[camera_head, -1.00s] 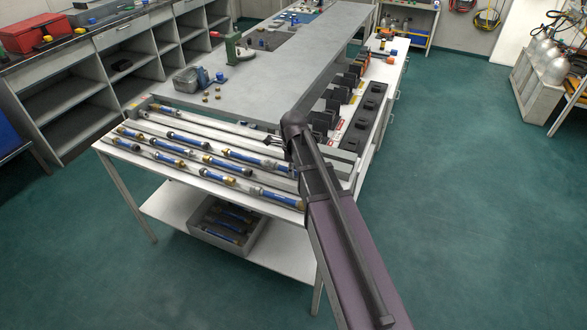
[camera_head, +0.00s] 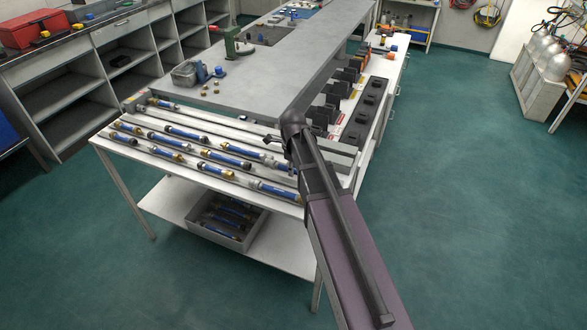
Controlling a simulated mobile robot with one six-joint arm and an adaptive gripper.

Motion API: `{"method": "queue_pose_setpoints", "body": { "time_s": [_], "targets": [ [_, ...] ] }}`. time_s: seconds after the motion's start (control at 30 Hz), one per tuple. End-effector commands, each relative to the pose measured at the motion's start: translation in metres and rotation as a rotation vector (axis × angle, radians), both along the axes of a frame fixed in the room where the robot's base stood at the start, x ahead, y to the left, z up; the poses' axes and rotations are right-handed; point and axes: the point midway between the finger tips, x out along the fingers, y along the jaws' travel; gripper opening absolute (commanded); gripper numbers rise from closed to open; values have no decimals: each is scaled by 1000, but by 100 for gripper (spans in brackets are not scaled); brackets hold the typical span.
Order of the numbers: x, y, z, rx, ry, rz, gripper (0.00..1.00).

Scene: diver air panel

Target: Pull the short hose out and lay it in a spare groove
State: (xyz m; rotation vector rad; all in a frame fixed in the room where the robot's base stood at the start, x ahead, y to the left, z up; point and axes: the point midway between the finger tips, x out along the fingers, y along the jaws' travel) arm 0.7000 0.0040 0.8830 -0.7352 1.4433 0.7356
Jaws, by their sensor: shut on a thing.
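Several blue hoses with brass and dark end fittings lie in the long parallel grooves of a white rack (camera_head: 205,181). One hose (camera_head: 185,134) lies in a middle groove, and another hose (camera_head: 275,188) lies at the near right edge. A hose (camera_head: 160,103) lies at the far left. My gripper (camera_head: 268,140) is low over the right part of the rack, pointing left. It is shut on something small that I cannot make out. My arm covers the rack's right end and what lies behind it. I cannot tell which hose is the short one.
A grey bin (camera_head: 228,222) of hoses stands on the lower shelf. A grey raised bench top (camera_head: 255,85) lies behind the rack, with a green clamp (camera_head: 236,42) and a small box (camera_head: 188,74). Black blocks (camera_head: 365,112) stand at the right. Long bare stretches show in the rear grooves.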

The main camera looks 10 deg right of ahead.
Motion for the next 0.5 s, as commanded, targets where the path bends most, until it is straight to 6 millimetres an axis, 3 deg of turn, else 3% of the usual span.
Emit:
{"method": "queue_pose_setpoints", "body": {
  "time_s": [0.5],
  "targets": [
    [0,0,-38,0,0,0,0]
  ]
}}
